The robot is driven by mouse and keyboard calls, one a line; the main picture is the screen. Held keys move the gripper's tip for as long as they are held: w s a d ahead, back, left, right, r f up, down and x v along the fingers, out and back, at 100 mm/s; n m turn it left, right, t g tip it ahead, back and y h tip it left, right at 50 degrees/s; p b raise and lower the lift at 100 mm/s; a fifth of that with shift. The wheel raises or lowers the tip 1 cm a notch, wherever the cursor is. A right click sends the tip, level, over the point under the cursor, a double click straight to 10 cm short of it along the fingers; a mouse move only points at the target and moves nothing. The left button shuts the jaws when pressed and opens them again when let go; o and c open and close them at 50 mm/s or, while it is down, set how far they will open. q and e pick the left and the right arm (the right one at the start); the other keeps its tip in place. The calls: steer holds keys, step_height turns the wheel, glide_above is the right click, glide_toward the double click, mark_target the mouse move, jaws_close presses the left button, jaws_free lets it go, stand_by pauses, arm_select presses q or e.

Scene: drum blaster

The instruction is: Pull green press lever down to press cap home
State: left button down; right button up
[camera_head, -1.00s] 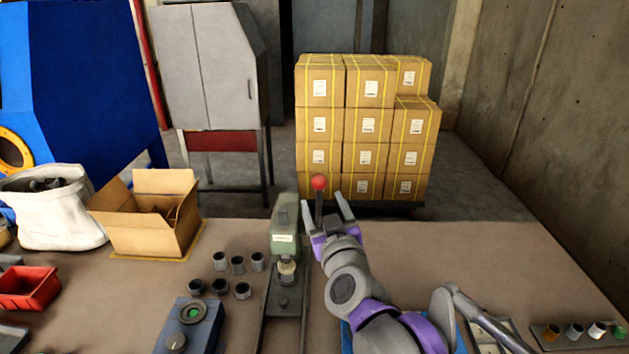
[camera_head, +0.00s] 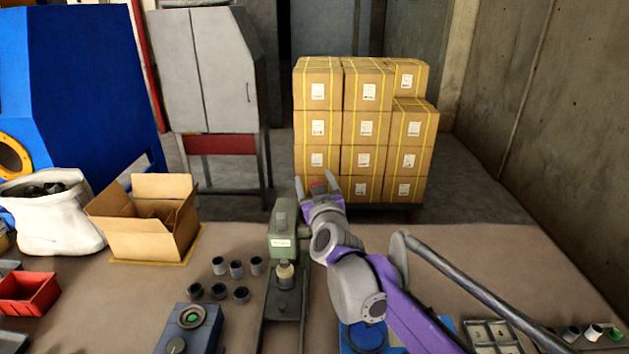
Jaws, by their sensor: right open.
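The green press (camera_head: 281,243) stands on the bench at centre, with a small pale cylindrical part (camera_head: 285,273) under its head. The red ball knob (camera_head: 318,185) of its lever shows between the fingers of my right gripper (camera_head: 316,186). The gripper is open, with one finger on each side of the knob. Whether either finger touches it cannot be told. The lever's shaft is hidden behind my gripper and wrist. My left gripper is not in view.
Several grey cylindrical caps (camera_head: 237,268) stand left of the press. A blue control box (camera_head: 191,330) with a green button is at the front. An open cardboard box (camera_head: 150,228) and a red bin (camera_head: 29,291) lie farther left. Stacked cartons (camera_head: 365,128) stand behind the bench.

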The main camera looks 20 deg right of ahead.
jaws_close()
stand_by(0.3)
stand_by(1.1)
